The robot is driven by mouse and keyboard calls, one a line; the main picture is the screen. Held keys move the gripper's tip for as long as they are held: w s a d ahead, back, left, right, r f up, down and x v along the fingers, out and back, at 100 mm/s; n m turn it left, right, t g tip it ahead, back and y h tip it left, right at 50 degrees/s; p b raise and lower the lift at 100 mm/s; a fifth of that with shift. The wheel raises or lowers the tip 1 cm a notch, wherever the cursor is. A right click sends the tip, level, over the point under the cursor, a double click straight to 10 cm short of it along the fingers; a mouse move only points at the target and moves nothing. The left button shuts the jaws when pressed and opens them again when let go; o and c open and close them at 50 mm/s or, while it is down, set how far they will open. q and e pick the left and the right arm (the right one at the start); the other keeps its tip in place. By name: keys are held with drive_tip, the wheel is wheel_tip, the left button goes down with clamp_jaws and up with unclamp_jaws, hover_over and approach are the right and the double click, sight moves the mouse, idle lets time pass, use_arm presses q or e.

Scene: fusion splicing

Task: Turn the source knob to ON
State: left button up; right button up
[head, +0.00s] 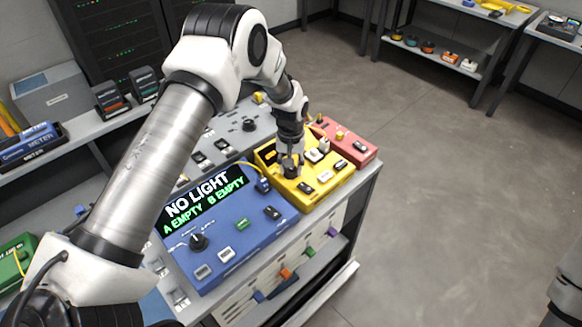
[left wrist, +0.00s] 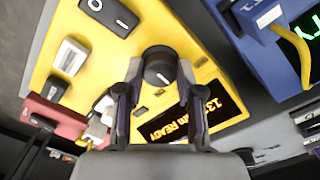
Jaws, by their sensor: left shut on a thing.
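The yellow box (head: 312,193) stands near the table's right end, with switches on its top. In the left wrist view, the yellow box (left wrist: 210,62) carries a round black knob (left wrist: 160,56) with a pale pointer line and a small display (left wrist: 178,122) with orange text that includes READY. My left gripper (head: 290,166) reaches down onto the yellow box. In the left wrist view, the fingers of my left gripper (left wrist: 160,72) are shut on the knob, one on each side. In the head view, the gripper hides the knob. My right gripper is out of view.
A blue box (head: 240,235) reading NO LIGHT, A EMPTY, B EMPTY stands left of the yellow box and has its own knob (head: 198,242). A red box (head: 348,142) stands behind the yellow box. A black rocker switch (left wrist: 110,14) sits near the gripped knob.

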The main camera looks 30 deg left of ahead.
use_arm(q)
drive_tip(key=m, duration=0.4)
drive_tip(key=shift+s+f+m+b, duration=0.15)
drive_tip(key=shift+f+m+b, duration=0.1)
drive_tip(key=shift+m+b, duration=0.1)
drive_tip(key=shift+m, duration=1.85)
drive_tip(key=o, duration=1.1)
drive_tip(key=shift+o, duration=0.3)
drive_tip(key=shift+w, duration=0.25)
wheel_tip(320, 180, up, 12)
